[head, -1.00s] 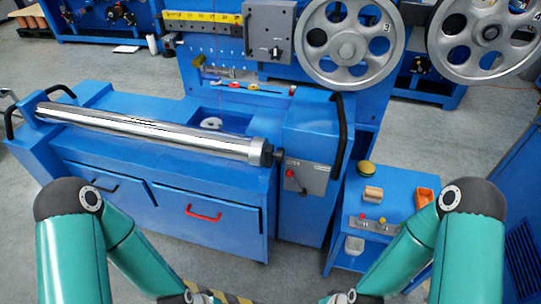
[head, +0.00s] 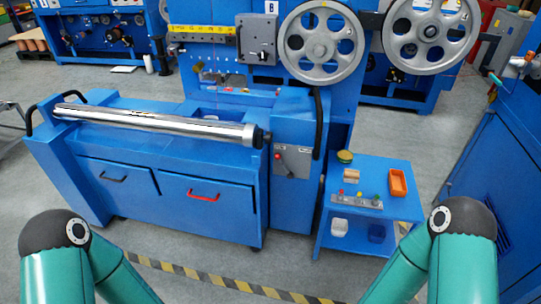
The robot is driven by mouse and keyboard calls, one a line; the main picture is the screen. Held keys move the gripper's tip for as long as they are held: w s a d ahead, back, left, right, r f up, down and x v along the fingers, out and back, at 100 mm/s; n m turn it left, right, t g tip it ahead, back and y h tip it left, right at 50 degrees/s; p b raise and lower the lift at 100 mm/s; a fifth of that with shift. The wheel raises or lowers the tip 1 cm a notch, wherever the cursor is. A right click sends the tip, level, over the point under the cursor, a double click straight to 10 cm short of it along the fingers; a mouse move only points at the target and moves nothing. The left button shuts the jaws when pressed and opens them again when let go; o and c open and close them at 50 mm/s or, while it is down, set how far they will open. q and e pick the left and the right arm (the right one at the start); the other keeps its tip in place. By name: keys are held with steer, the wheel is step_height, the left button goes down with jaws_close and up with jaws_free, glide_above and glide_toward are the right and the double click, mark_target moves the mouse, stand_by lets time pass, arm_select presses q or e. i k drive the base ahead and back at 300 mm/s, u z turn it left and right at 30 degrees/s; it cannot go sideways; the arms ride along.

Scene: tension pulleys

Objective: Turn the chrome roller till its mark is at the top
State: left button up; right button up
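The chrome roller (head: 150,121) lies across the top of the blue machine cabinet (head: 155,160), slanting slightly down to the right. Its right end has a dark collar and stub at the machine's upright block. I cannot make out a mark on the roller at this size. My two teal arms enter from the bottom left and bottom right corners, well in front of the machine. Both of my grippers are outside the picture, below its lower edge.
A panel with a red-knobbed lever (head: 291,161) is right of the roller. Two spoked pulleys (head: 321,42) stand above. A blue side table (head: 372,202) holds an orange tray (head: 397,183), buttons and small items. Yellow-black floor tape (head: 215,283) crosses the open floor in front.

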mark_target(224, 132)
steer(key=u, duration=0.1)
steer(key=k, duration=0.3)
steer(key=z, duration=0.55)
steer(key=i, duration=1.5)
steer(key=u, duration=0.55)
